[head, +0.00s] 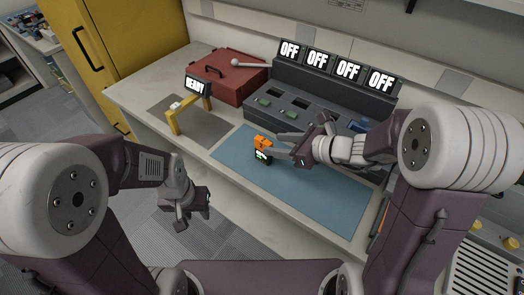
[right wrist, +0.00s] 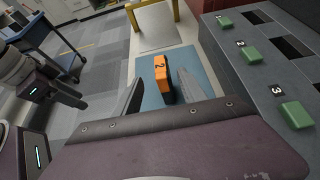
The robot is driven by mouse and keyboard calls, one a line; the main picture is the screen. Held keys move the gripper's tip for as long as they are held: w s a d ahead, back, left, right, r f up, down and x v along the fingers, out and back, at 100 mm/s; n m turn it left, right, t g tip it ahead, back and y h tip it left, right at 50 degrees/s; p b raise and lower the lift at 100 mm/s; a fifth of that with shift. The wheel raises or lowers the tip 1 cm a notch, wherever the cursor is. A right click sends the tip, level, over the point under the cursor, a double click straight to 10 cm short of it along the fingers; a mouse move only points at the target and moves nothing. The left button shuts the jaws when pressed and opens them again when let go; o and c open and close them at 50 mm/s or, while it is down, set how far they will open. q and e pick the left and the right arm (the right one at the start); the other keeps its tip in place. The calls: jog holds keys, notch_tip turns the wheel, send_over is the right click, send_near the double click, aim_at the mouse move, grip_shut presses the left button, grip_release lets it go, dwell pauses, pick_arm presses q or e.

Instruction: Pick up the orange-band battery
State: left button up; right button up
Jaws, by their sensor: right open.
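The orange-band battery (head: 263,155) stands on the blue mat (head: 318,186), with an orange top and a dark lower body showing small green lights.
A dark charger console (head: 330,98) with slots and several OFF signs stands behind the mat. Green-topped blocks (right wrist: 251,53) sit in it. A yellow stand with a display (head: 197,86) and a red toolbox (head: 228,77) are at the back left. The mat's front is clear.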

aim_at(270, 144)
jog(key=x, duration=0.3)
jog(key=shift+w+a+f+b, duration=0.15)
jog(key=shift+a+f+b, duration=0.05)
jog(key=shift+f+b, duration=0.1)
jog(key=x, duration=0.5)
jog(key=shift+w+a+f+b, duration=0.15)
jog(key=shift+w+b, duration=0.15)
jog(key=shift+w, duration=0.15)
jog(key=shift+s, duration=0.1)
jog(key=shift+c, duration=0.3)
grip_shut()
